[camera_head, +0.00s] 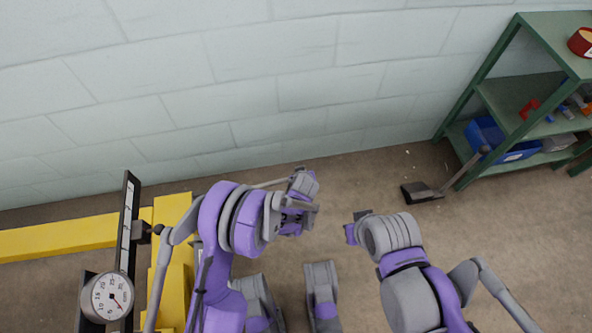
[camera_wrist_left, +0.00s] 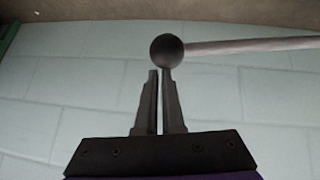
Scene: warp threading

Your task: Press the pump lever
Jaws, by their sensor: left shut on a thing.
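The pump lever shows in the left wrist view as a pale grey rod (camera_wrist_left: 250,45) coming in from the right, with a black ball knob (camera_wrist_left: 167,50) on its end. My left gripper (camera_wrist_left: 161,72) has its fingers nearly together, with the knob at their tips. In the head view my left gripper (camera_head: 302,207) is in the middle of the picture, and a thin grey rod (camera_head: 268,184) runs behind it; the knob is not clear there. My right gripper (camera_head: 352,229) is apart from the lever, to the right, and its fingers cannot be made out.
A yellow beam (camera_head: 60,240) lies at the left, beside a black upright (camera_head: 128,220) and a round dial gauge (camera_head: 107,297). A green shelf (camera_head: 535,90) with a blue bin (camera_head: 487,136) stands at the right. The floor between is clear.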

